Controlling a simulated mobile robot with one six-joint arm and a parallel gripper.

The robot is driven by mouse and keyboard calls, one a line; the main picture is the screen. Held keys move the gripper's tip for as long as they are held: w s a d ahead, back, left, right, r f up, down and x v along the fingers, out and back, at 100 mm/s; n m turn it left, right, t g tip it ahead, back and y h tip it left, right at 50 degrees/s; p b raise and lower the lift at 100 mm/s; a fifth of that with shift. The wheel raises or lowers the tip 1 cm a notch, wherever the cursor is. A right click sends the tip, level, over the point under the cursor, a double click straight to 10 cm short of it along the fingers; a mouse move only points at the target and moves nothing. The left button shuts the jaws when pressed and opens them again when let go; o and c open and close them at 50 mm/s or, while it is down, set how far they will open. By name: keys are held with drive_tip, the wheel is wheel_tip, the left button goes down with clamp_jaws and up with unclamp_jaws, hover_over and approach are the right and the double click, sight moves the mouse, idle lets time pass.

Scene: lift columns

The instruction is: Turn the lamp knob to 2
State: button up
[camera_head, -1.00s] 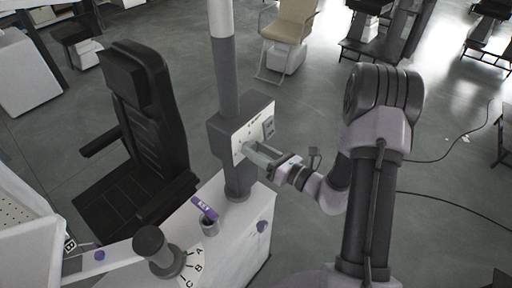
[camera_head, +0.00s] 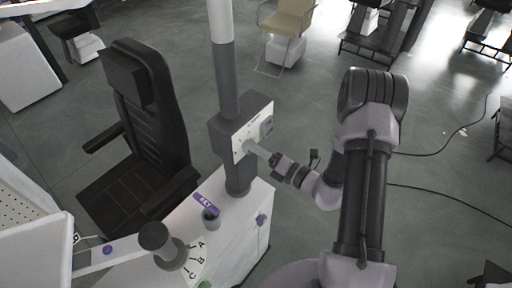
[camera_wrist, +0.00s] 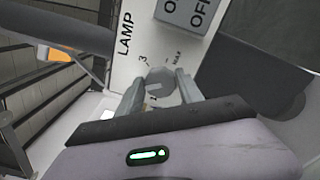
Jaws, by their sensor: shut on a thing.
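The lamp knob (camera_wrist: 160,80) is a grey faceted knob on a white panel face (camera_wrist: 128,66) marked LAMP. In the wrist view, a 3, MAX and what looks like a 1 show around it. The 2 is not visible, and I cannot tell which mark the knob points to. My gripper (camera_wrist: 161,86) has one finger on each side of the knob and is shut on it. In the head view, my gripper (camera_head: 253,149) reaches from the right to the panel box (camera_head: 243,128) on the column, and the knob is small there.
An ON/OFF switch (camera_wrist: 190,12) sits beside the knob. A black chair (camera_head: 150,130) is at left.

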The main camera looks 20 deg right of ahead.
idle(0.5)
drive_tip(key=o, duration=1.3)
drive_tip(key=b+v, duration=0.1)
drive_tip(key=v, duration=1.6)
drive_tip(key=shift+s+d+r, duration=0.1)
drive_tip(key=shift+s+d, duration=0.05)
